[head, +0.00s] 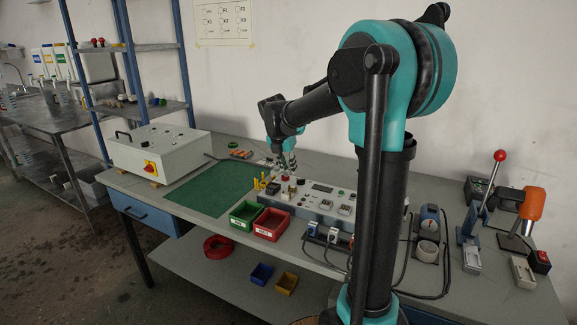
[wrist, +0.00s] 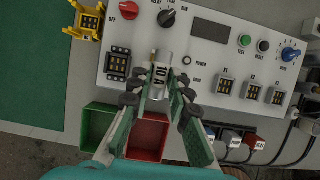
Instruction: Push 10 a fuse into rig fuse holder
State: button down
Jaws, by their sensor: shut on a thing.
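My gripper (wrist: 158,82) is shut on a pale cylindrical fuse (wrist: 160,74) marked "10 A". In the wrist view the fuse lies between the green fingers with their dark pads, in front of the rig panel (wrist: 205,72). A small brass-coloured tip (wrist: 154,53) shows at its upper end. The fuse holder is not clearly visible; the fuse and fingers cover that part of the panel. I cannot tell whether the fuse touches the panel. In the head view my gripper (head: 287,162) is above the left part of the rig (head: 318,205).
A black socket (wrist: 117,66) and a yellow holder (wrist: 88,20) are left of the fuse. A red knob (wrist: 124,11) and a black knob (wrist: 167,18) stand above. Green (head: 246,215) and red (head: 271,223) bins sit at the front. The green mat (head: 213,187) is clear.

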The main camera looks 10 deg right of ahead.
jog(key=shift+f, duration=3)
jog(key=shift+f, duration=1.25)
jog(key=c, duration=1.3)
grip_release()
jog(key=shift+c, duration=0.2)
